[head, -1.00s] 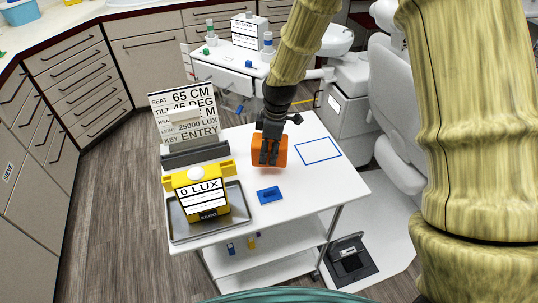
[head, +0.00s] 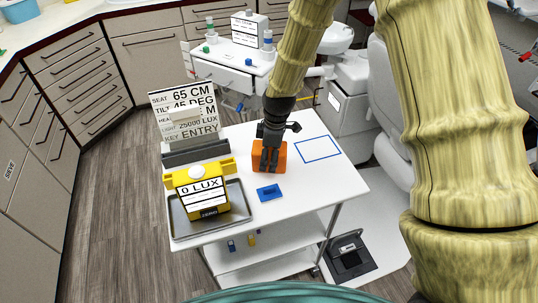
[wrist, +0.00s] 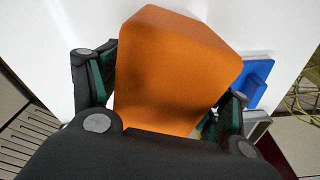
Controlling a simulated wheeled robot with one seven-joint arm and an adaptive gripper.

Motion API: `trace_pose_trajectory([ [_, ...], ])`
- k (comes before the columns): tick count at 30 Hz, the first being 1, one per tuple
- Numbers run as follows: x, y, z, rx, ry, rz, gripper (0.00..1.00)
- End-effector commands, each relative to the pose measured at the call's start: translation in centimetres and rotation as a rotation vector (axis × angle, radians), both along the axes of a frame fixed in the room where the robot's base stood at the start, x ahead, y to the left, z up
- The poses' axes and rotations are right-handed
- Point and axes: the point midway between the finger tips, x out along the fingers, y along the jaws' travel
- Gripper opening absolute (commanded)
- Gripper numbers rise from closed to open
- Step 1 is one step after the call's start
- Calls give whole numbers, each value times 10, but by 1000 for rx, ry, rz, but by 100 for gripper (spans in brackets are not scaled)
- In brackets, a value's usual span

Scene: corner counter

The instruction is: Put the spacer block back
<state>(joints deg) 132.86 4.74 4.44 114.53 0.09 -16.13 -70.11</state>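The orange block (head: 283,157), which I take to be the spacer block, is in my gripper (head: 267,166) over the middle of the white cart top. In the wrist view the orange block (wrist: 175,70) fills the space between the two dark fingers (wrist: 168,95), with one finger against each side. Whether its underside touches the cart top cannot be told. A blue rectangle outline (head: 319,149) on the cart top, right of the block, is empty. A small blue holder (head: 269,193) lies just in front of the block; it also shows in the wrist view (wrist: 257,82).
A yellow light meter reading 0 LUX (head: 200,190) sits on a grey tray (head: 238,212) at left. A sign with settings (head: 184,112) stands behind it. The cart top's right side is clear. A dental chair (head: 390,110) stands to the right.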

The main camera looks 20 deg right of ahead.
Motion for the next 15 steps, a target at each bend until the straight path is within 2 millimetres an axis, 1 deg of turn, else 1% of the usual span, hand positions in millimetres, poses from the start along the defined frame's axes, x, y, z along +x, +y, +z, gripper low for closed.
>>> trace_pose_trajectory([
  [10, 0, 0, 1, 0, 0, 0, 84],
  [15, 0, -1, 9, 0, -2, 0, 84],
])
